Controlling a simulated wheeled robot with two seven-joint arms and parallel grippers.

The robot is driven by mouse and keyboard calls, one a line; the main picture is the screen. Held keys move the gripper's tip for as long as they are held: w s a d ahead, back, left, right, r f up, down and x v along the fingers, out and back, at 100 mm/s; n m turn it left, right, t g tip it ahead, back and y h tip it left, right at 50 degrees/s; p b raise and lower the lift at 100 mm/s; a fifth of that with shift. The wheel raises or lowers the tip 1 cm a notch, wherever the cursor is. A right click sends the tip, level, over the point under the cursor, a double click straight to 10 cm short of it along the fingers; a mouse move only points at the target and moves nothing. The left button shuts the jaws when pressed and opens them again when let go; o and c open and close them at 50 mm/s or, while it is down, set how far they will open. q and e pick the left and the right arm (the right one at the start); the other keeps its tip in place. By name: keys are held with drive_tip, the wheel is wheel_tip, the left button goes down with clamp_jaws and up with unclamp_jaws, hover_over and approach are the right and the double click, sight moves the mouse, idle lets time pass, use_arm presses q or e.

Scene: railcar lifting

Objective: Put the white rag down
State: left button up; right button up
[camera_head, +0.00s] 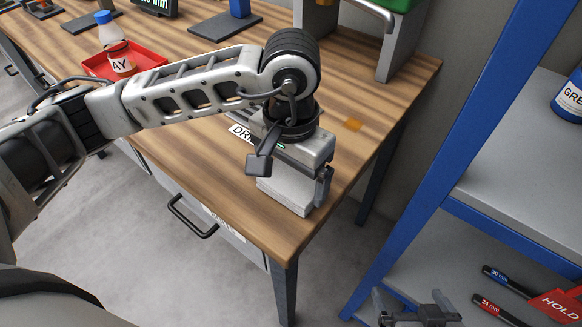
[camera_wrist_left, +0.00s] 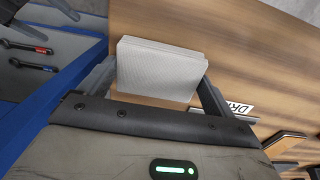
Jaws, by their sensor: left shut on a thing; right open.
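The white rag (camera_head: 284,194) is a folded, block-like stack near the front right corner of the wooden bench (camera_head: 374,118). My left gripper (camera_head: 291,176) points down and is shut on the rag, with one finger on each side. In the left wrist view the rag (camera_wrist_left: 160,68) sits between the two fingers (camera_wrist_left: 155,88) over the wood. Its underside is at or very close to the bench top; I cannot tell whether it touches. My right gripper (camera_head: 412,300) is open and empty at the bottom of the head view.
A red tray (camera_head: 148,58) and a blue-capped bottle (camera_head: 115,45) are at the back left. A label starting "DR" (camera_head: 241,132) lies beside my gripper. A drawer handle (camera_head: 192,218) sticks out in front. A blue-framed shelf (camera_head: 440,150) with wrenches (camera_head: 507,281) stands right, past a gap.

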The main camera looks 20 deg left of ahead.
sight(292, 179)
use_arm(q)
drive_tip(key=shift+f+b, duration=0.3)
drive_tip(key=shift+b, duration=0.25)
drive_tip(key=o, duration=0.6)
drive_tip(key=shift+r, duration=0.15)
drive_tip(key=shift+r+p, duration=0.4)
drive_tip(key=shift+p, duration=0.35)
wheel_tip(292, 179, up, 6)
drive_tip(key=shift+r+b, duration=0.25)
drive_tip(key=shift+b, duration=0.6)
wheel_tip(292, 179, up, 5)
drive_tip(key=shift+r, duration=0.1)
